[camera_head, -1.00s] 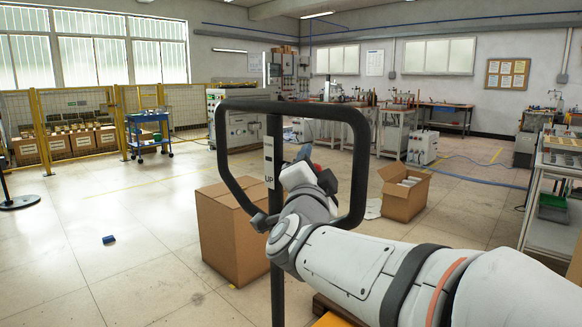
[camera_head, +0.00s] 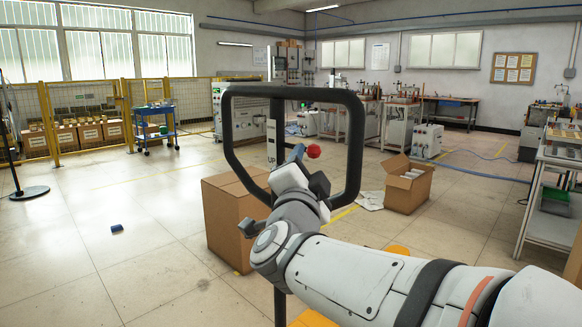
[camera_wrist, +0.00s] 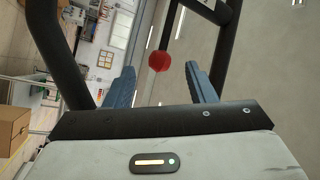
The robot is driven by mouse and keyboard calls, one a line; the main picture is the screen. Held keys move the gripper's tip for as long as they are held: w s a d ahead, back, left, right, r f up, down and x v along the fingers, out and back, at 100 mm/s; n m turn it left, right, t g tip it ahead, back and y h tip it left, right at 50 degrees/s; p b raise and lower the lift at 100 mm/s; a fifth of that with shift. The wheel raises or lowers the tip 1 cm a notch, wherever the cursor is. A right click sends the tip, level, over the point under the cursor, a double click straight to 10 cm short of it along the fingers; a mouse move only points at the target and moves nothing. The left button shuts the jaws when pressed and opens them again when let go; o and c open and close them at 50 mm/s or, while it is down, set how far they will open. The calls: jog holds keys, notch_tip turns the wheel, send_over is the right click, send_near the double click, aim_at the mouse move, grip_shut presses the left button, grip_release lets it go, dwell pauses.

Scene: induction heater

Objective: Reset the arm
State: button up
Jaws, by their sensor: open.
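My gripper (camera_wrist: 161,86) shows in the wrist view with its two blue fingers apart and nothing between their tips. A round red knob (camera_wrist: 159,61) shows beyond the gap, with a dark rod running up from it. In the head view the red knob (camera_head: 313,151) is just right of a blue finger of my gripper (camera_head: 298,153). The white and grey arm reaches in from the lower right, and its end is seen within the outline of a black loop frame (camera_head: 356,130). I cannot tell whether the gripper touches the knob.
A closed cardboard box (camera_head: 228,222) stands below the loop. An open carton (camera_head: 407,187) stands to its right. A blue cart (camera_head: 155,130), yellow fence and workbenches (camera_head: 555,200) stand farther off.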

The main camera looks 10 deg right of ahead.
jog(key=shift+r+p, duration=0.25)
jog(key=shift+p, duration=0.05)
jog(key=s+a+f+n+g+y+p, duration=0.15)
jog(key=a+n+g+y+p, duration=0.4)
jog(key=n+y+p, duration=0.6)
jog(key=s+d+f+n+g+h+p, duration=0.1)
jog(key=s+d+n+g+h+p, duration=0.1)
jog(key=s+g+p, duration=0.3)
jog(key=s+d+f+n+g+h+p, duration=0.1)
jog(key=s+d+g+p, duration=0.3)
jog(key=s+p, duration=0.5)
jog(key=s+f+n+g, duration=0.1)
jog(key=s+g, duration=0.1)
jog(key=s, duration=0.1)
jog(key=shift+s+d+f+h, duration=0.15)
jog(key=shift+s+d+h, duration=0.1)
jog(key=shift+s+h, duration=0.1)
jog(key=shift+n, duration=0.25)
